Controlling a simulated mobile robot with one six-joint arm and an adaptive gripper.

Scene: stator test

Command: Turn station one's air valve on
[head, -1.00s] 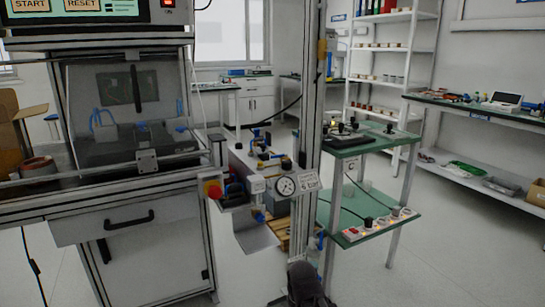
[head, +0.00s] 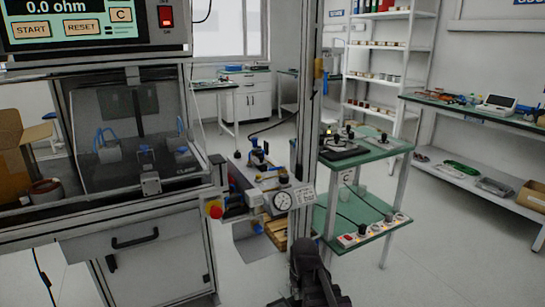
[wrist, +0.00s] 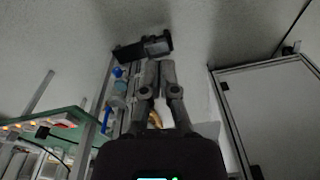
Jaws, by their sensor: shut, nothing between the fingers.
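Station one (head: 125,225) fills the left of the head view. Beside its right post are a round white pressure gauge (head: 282,201) and air fittings with blue parts (head: 236,197). I cannot tell for sure which small part is the air valve, or its handle position. My dark arm rises at the bottom centre of the head view, below the gauge; its fingertips are not clear there. In the wrist view, my gripper (wrist: 158,64) is shut and empty, fingers together. A blue fitting (wrist: 118,72) shows left of the fingers; I cannot tell whether they touch.
A red emergency button (head: 215,209) sits left of the gauge. An upright metal post (head: 306,110) stands by the gauge. A green two-level trolley (head: 365,150) with cables and a power strip is to the right. Floor (head: 440,255) is clear at the right.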

